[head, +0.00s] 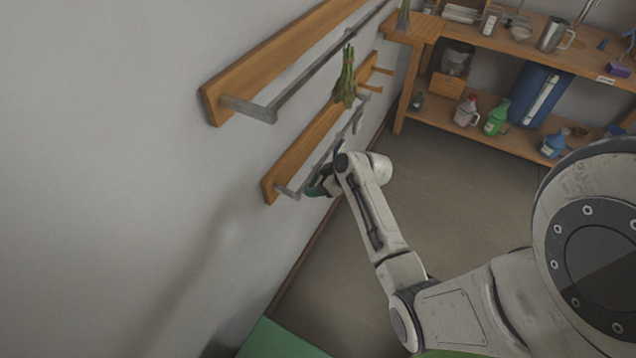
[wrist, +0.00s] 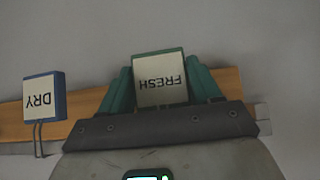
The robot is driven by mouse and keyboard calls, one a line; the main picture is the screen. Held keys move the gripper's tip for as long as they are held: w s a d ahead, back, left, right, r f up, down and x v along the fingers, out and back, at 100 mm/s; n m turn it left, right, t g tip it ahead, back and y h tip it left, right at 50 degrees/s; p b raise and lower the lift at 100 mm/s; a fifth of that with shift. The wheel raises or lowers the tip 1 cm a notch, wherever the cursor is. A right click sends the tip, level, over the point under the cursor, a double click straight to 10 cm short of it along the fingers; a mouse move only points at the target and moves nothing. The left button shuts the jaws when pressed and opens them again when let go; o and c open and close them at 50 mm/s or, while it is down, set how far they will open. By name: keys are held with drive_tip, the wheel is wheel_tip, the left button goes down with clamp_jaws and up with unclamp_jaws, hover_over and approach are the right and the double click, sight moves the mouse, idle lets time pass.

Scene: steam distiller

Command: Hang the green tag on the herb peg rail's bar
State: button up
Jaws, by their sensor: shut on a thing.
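The green tag (wrist: 160,79), with a pale face reading FRESH upside down, sits between the teal fingers of my gripper (wrist: 160,85) in the wrist view. Its lower part and any hook are hidden behind the gripper body. In the head view my gripper (head: 318,186) is beside the near end of the lower rail, close to its metal bar (head: 289,191). The herb peg rail's wooden board (head: 300,155) is fixed to the wall and also shows behind the fingers in the wrist view (wrist: 85,104). I cannot tell whether the tag touches the bar.
A blue tag (wrist: 44,97) reading DRY, with wire prongs, is left of my gripper in the wrist view. A herb bundle (head: 346,82) hangs farther along the rail near wooden pegs (head: 370,88). Another rail (head: 270,60) is above. A stocked shelf (head: 480,45) stands behind.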

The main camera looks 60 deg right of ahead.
drive_tip(key=o, duration=1.1)
drive_tip(key=shift+o, duration=0.7)
drive_tip(key=p+v, duration=0.6)
drive_tip(key=v, duration=0.2)
idle(0.4)
drive_tip(key=shift+a, duration=0.1)
idle(0.5)
drive_tip(key=a+g+y, duration=0.2)
drive_tip(key=a, duration=0.9)
drive_tip(key=s+a+r+g+h, duration=0.1)
drive_tip(key=s+a+r+g, duration=0.2)
drive_tip(key=s+a, duration=0.2)
drive_tip(key=s+a+r+g, duration=0.3)
drive_tip(key=s+a, duration=0.2)
drive_tip(key=a, duration=0.4)
drive_tip(key=shift+s+a+r+h, duration=0.3)
drive_tip(key=shift+s+r+h, duration=0.05)
drive_tip(key=shift+s+h, duration=0.05)
